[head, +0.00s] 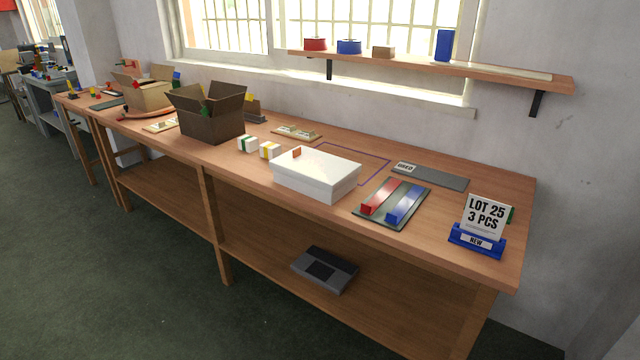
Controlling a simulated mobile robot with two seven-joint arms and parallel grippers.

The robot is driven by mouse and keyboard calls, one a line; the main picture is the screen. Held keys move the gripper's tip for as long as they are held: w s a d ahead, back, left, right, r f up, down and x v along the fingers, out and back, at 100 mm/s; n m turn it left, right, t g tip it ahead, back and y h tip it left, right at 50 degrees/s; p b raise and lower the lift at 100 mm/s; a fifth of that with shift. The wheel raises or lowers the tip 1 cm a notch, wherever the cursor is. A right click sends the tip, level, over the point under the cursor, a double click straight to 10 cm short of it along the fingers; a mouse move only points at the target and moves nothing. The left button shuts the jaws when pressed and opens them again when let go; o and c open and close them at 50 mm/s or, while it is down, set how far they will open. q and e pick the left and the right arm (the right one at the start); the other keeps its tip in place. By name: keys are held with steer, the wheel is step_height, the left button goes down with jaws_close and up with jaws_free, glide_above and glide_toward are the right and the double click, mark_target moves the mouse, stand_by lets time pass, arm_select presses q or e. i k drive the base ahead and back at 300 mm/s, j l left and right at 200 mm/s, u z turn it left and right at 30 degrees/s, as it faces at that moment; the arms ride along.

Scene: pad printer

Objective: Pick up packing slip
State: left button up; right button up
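No thing in view is plainly marked as a packing slip. A white card (487,216) printed "LOT 25 3 PCS" stands upright in a blue holder (477,242) labelled "NEW" at the right end of the wooden table. A small white label (405,167), hard to read, lies at the left end of a flat grey strip (440,179). Neither of my grippers shows in the head view.
A closed white box (318,178) with an orange tab sits mid-table. An open brown carton (212,118) stands farther left. A wall shelf (500,75) hangs above; a grey device (324,269) lies below.

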mark_target(483, 217)
steer(key=k+l+u, duration=0.15)
steer(key=k+l, duration=0.6)
steer(key=k, duration=0.1)
